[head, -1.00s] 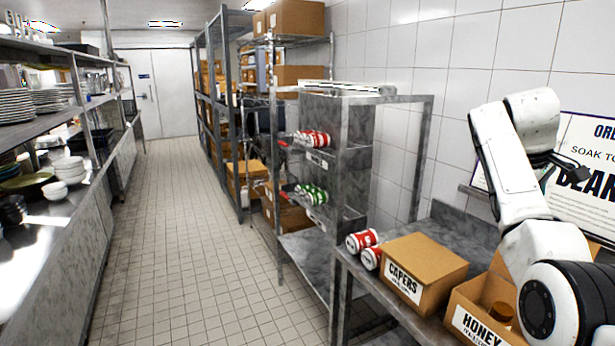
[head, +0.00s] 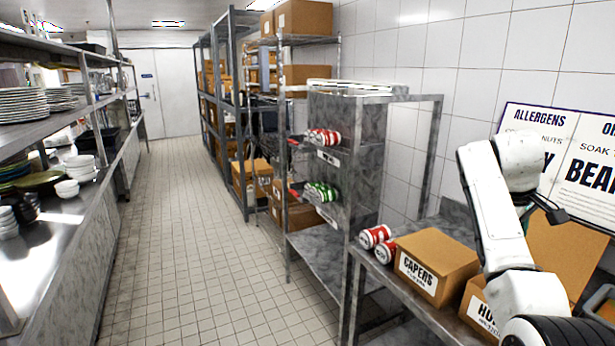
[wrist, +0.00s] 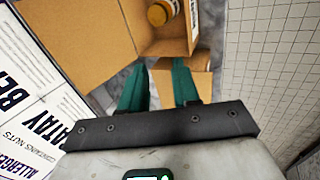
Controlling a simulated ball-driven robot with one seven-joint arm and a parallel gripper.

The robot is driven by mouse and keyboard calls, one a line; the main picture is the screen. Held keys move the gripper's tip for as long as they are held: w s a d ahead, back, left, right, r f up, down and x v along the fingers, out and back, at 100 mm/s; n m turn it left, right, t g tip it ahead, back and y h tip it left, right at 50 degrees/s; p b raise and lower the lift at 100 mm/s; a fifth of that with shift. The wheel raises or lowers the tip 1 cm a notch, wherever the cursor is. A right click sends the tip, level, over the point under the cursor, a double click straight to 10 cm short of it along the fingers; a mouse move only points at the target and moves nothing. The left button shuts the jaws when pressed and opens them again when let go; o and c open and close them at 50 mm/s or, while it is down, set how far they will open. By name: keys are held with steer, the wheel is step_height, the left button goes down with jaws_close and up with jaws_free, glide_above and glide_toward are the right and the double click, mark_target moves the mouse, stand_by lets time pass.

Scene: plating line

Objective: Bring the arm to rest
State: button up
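My gripper (wrist: 160,76) shows in the wrist view with its two green fingers apart and nothing between them. In the head view my white arm rises at the right, bent at the elbow. The dark gripper end (head: 552,210) hangs in front of the wall sign, partly hidden by the arm. The gripper is above the open cardboard boxes on the counter, apart from them as far as I can tell.
A capers box (head: 437,262) and a honey box (head: 478,305) stand on the steel counter. Red cans (head: 375,236) lie beside them. A wall sign (head: 580,155) is behind my arm. A jar (wrist: 160,12) shows in an open box. The tiled aisle (head: 200,240) is clear.

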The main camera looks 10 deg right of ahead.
steer(key=s+a+f+m+y, duration=0.1)
steer(key=s+a+f, duration=0.35)
steer(key=f, duration=0.45)
steer(key=s+a+f+b, duration=0.1)
steer(key=s+a+f, duration=0.35)
steer(key=f, duration=0.55)
steer(key=s+a+f+m+y, duration=0.1)
steer(key=s+a+f, duration=0.2)
steer(key=s+f, duration=0.45)
steer(key=s+a+f, duration=0.3)
steer(key=s, duration=0.6)
steer(key=s+a+f+m+y, duration=0.1)
steer(key=s+a+f, duration=0.2)
steer(key=s, duration=0.6)
steer(key=s+a+f+m+y+b, duration=0.1)
steer(key=s+a+f, duration=0.2)
steer(key=s, duration=0.7)
steer(key=shift+a+f+g, duration=0.25)
steer(key=shift+a+g, duration=0.15)
steer(key=shift+a, duration=0.45)
